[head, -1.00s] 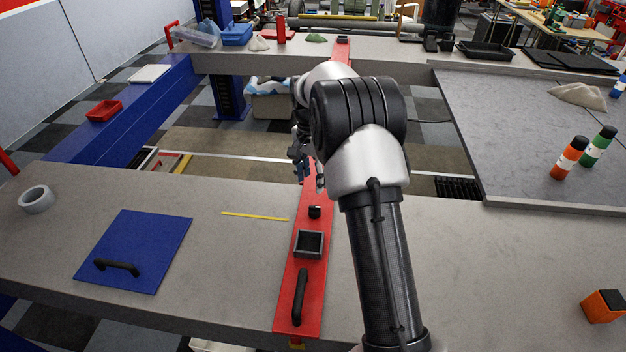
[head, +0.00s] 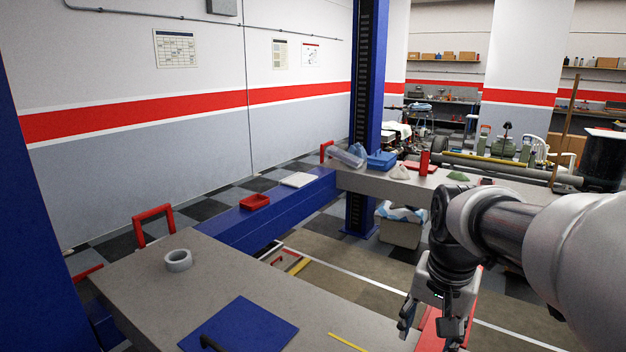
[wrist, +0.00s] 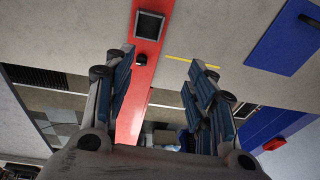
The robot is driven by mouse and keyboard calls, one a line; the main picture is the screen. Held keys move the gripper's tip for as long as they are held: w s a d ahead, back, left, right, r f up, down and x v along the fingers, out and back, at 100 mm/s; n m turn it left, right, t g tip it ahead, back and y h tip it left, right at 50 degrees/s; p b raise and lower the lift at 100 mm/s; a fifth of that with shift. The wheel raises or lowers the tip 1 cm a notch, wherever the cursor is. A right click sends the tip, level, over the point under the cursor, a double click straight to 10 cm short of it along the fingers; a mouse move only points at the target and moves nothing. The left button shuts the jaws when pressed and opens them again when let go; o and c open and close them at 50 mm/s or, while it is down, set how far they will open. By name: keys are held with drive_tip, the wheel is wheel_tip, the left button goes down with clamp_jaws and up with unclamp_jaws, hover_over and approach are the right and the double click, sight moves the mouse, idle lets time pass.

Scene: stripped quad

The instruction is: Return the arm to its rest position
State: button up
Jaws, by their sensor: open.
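My gripper (head: 428,328) hangs at the lower right of the head view, pointing down beside a red strip (head: 432,334) on the grey bench. Its fingers are apart with nothing between them. In the wrist view my gripper (wrist: 162,75) is open above the same red strip (wrist: 137,100), which shows between the fingers. A small dark square tray (wrist: 149,25) and a black knob lie on the strip, clear of the fingers. My arm reaches in from the right edge of the head view.
The grey bench (head: 130,285) holds a grey tape roll (head: 178,260), a blue panel (head: 245,328) with a black handle and a yellow strip (head: 347,342). A red tray (head: 255,201) and a white item (head: 298,179) sit on the blue beam. A blue post (head: 366,110) rises behind.

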drive_tip(key=s+a+f+n+t, duration=0.1)
drive_tip(key=s+a+n, duration=0.1)
drive_tip(key=s, duration=0.7)
drive_tip(key=s+a+f+n+t, duration=0.1)
drive_tip(key=s+a+n, duration=0.2)
drive_tip(key=s, duration=0.7)
drive_tip(key=shift+a+f+n+b, duration=0.3)
drive_tip(key=shift+a+n+b, duration=0.1)
drive_tip(key=shift+n, duration=0.4)
drive_tip(key=shift+s, duration=0.1)
drive_tip(key=shift+c, duration=0.5)
